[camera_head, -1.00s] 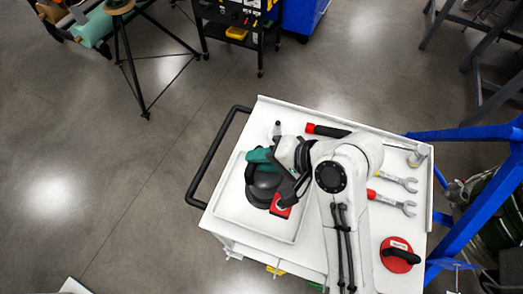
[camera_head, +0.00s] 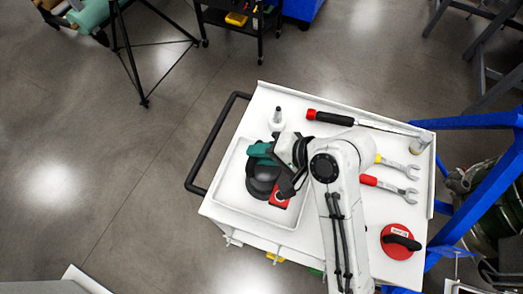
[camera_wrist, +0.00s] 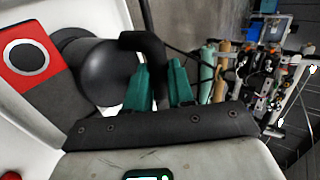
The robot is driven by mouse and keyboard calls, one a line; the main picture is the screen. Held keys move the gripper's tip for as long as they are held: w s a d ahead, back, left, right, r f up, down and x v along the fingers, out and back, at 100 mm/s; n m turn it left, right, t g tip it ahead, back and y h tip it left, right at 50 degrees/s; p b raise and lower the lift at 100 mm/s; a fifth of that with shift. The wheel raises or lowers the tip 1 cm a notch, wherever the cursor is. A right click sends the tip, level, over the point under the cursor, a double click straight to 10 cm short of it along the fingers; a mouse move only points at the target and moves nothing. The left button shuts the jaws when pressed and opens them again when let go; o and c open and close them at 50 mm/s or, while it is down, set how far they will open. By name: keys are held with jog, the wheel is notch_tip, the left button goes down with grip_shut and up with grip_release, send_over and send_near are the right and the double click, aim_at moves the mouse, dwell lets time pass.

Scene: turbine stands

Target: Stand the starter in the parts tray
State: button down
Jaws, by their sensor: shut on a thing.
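The starter (camera_head: 262,180) shows as a dark rounded body in the head view, over the white parts tray (camera_head: 228,200) on the cart's left side. In the wrist view the starter (camera_wrist: 100,72) is a dark cylinder at left, with a black bent part passing between the teal fingers. My gripper (camera_head: 262,153) is shut on it; its two teal fingers also show in the wrist view (camera_wrist: 160,85). A red square face with a ring (camera_wrist: 25,57) sits beside the dark body. I cannot tell whether the starter touches the tray floor.
On the white cart top are a white bottle (camera_head: 277,122), a red-and-black handled tool (camera_head: 330,117), two wrenches (camera_head: 392,186) and a red disc with a black handle (camera_head: 400,241). A black rail (camera_head: 213,145) runs along the left. A blue frame (camera_head: 485,195) stands at right.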

dwell(0.4)
jog(key=c, duration=0.9)
grip_release()
jog(key=shift+f, duration=0.15)
jog(key=shift+o, duration=0.4)
jog(key=shift+f, duration=0.2)
jog(key=shift+o, duration=0.4)
jog(key=shift+d+r, duration=0.1)
jog(key=shift+r, duration=0.05)
jog(key=shift+d+r, duration=0.15)
jog(key=shift+r, duration=0.05)
jog(key=shift+p+v, duration=0.7)
jog(key=shift+v, duration=2.5)
